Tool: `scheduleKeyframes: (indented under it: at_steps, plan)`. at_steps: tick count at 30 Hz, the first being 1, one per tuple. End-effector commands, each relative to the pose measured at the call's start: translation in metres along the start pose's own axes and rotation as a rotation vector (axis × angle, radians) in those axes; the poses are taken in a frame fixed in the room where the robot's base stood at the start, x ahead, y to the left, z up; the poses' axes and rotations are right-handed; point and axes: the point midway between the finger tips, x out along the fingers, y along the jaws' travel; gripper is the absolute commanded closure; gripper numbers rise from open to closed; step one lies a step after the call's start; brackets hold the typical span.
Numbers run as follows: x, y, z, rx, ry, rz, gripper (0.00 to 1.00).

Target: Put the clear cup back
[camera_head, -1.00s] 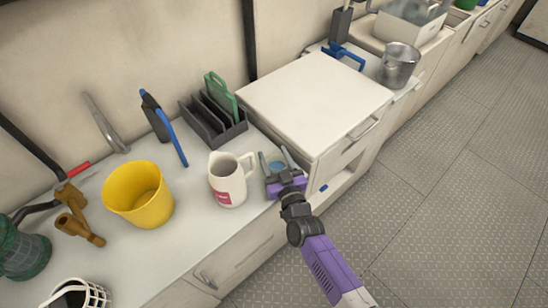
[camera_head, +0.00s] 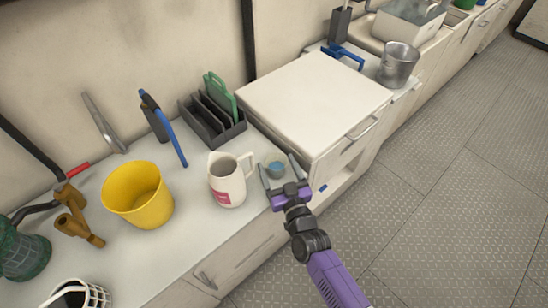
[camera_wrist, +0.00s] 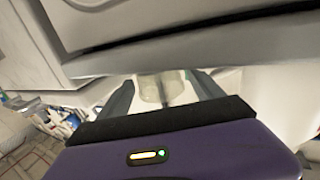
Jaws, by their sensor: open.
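The small clear cup (camera_head: 275,167), bluish inside, stands on the white counter between the white jug and the raised white cabinet box. My gripper (camera_head: 278,163) is open, with one finger on each side of the cup. Its purple body is at the counter's front edge. In the wrist view the cup (camera_wrist: 155,90) shows as a pale, see-through shape between the two dark fingers (camera_wrist: 161,80). Its lower part is hidden there by my gripper's body. I cannot tell whether either finger touches it.
The white jug (camera_head: 227,182) with a pink label is close on the left, and the white cabinet box (camera_head: 312,98) close on the right. A dark rack (camera_head: 212,124) with a green board is behind. A yellow bucket (camera_head: 137,195) is farther left. The floor at right is clear.

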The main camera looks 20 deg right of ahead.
Motion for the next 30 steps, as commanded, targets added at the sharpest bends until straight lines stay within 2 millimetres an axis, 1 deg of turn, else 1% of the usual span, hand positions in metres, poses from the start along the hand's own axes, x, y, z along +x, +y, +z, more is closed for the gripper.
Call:
scheduleKeyframes:
  at_steps: [1,3,9,12,15,24,26,29,30]
  plan:
    - [-0.013,0.000,0.002,0.002,-0.003,0.000,0.24]
    - [-0.027,0.000,0.002,0.001,-0.003,0.000,0.24]
    - [-0.061,0.000,0.001,0.001,-0.001,0.000,0.24]
    - [-0.072,0.000,0.001,0.001,-0.001,0.000,0.24]
    - [-0.078,0.000,0.000,0.001,0.000,0.000,0.24]
    - [-0.082,0.000,0.000,0.001,0.000,0.000,0.24]
    - [-0.086,0.000,0.001,0.002,-0.004,0.000,0.24]
    - [-0.107,-0.001,0.002,0.008,-0.017,-0.004,0.24]
    - [-0.120,-0.001,0.002,0.011,-0.026,-0.006,0.24]
